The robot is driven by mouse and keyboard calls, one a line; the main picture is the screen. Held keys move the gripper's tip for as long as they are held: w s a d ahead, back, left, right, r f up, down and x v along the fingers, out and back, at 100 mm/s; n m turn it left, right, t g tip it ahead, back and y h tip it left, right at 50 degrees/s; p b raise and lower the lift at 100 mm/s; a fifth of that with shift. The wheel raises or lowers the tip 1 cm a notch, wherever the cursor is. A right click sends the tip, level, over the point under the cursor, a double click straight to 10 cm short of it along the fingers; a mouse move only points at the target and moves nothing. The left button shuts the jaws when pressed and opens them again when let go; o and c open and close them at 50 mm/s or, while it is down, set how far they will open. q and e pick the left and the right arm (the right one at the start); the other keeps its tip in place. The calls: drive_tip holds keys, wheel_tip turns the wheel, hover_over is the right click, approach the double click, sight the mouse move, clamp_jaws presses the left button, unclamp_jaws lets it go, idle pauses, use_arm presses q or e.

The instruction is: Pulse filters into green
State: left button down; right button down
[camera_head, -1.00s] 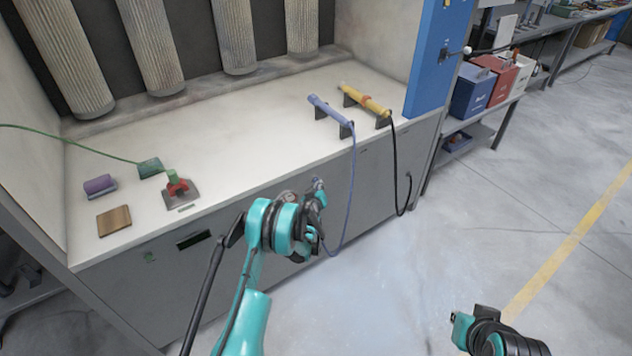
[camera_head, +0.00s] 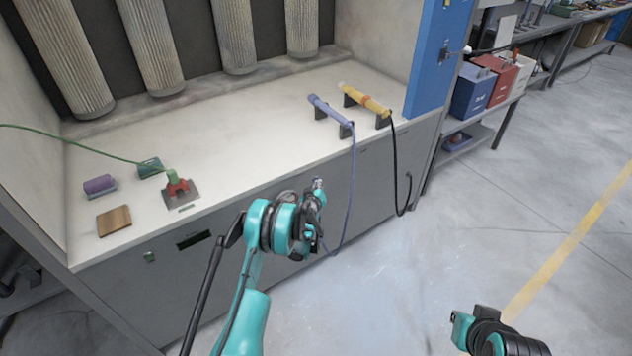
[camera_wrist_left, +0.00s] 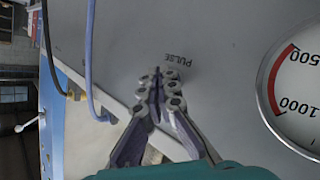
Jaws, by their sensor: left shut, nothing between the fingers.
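Several pleated filters (camera_head: 235,45) hang at the back of the hood. My left gripper (camera_head: 318,186) is at the hood's grey front panel, below the worktop edge. In the left wrist view its fingertips (camera_wrist_left: 160,93) are together with nothing between them. They are close to the panel, just beside the printed PULSE label (camera_wrist_left: 179,60). I cannot tell whether they touch the panel. Any button there is hidden by the fingers. A round gauge (camera_wrist_left: 298,95) with a red arc shows at the right of that view; no needle or green part is visible. My right arm shows at bottom right; its fingers cannot be made out.
The worktop holds a purple roller (camera_head: 100,184), a wooden block (camera_head: 114,220), a red and green clamp (camera_head: 176,184), and blue (camera_head: 328,110) and yellow (camera_head: 364,100) tools on stands. The floor to the right is open.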

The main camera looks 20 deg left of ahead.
idle(0.4)
use_arm(q)
drive_tip(key=shift+s+d, duration=0.45)
drive_tip(key=shift+d, duration=0.15)
drive_tip(key=s+d, duration=0.1)
drive_tip(key=d, duration=0.1)
drive_tip(key=s+d, duration=0.2)
idle(0.4)
idle(0.6)
